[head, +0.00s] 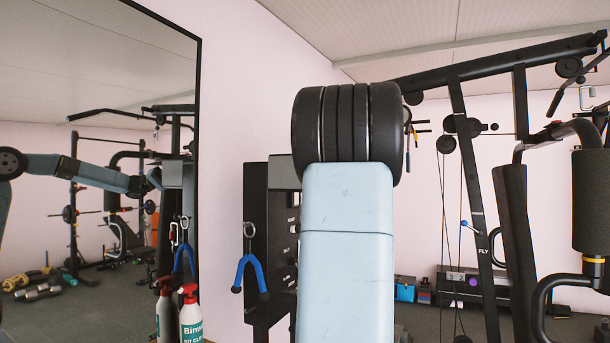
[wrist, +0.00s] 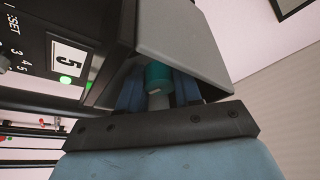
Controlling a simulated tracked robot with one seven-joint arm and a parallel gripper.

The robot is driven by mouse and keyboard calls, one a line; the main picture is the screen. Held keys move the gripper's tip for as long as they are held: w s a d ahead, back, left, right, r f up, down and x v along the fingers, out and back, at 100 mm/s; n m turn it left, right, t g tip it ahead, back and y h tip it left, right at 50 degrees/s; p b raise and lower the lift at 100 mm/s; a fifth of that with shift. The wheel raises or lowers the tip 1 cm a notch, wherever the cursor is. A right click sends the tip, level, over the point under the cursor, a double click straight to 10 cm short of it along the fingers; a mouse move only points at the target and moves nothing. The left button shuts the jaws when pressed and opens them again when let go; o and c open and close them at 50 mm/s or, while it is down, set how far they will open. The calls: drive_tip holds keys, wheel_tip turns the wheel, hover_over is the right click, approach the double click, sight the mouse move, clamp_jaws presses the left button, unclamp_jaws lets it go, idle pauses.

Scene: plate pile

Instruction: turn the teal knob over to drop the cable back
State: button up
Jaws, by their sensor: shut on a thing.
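The teal knob (wrist: 159,76) shows in the wrist view, under the edge of a dark machine housing (wrist: 190,45). My gripper (wrist: 158,92) has its blue fingers on both sides of the knob and is shut on it. Part of the knob and the fingertips lie in shadow under the housing. In the head view my pale blue arm covers the gripper and knob. A black machine panel (head: 265,215) with labels stands just left of my arm. I cannot clearly make out the cable at the knob.
A blue-gripped handle (head: 250,270) hangs on the panel's front. A spray bottle (head: 190,318) stands lower left, beside a large mirror (head: 100,60) that reflects my arm and gym gear. A black frame with pulleys (head: 465,125) and a padded machine (head: 590,200) crowd the right.

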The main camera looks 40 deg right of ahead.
drive_tip(key=shift+f+m+g+h, duration=0.15)
drive_tip(key=shift+m+h, duration=0.15)
drive_tip(key=shift+m, duration=0.5)
drive_tip(key=shift+m+g+h, duration=0.15)
drive_tip(key=shift+m+h, duration=0.15)
drive_tip(key=shift+m, duration=0.5)
drive_tip(key=shift+f, duration=0.1)
drive_tip(key=o, duration=0.8)
drive_tip(key=shift+c, duration=0.2)
drive_tip(key=shift+s, duration=0.35)
drive_tip(key=a+v, duration=0.1)
drive_tip(key=v, duration=1.2)
drive_tip(key=shift+d, duration=0.45)
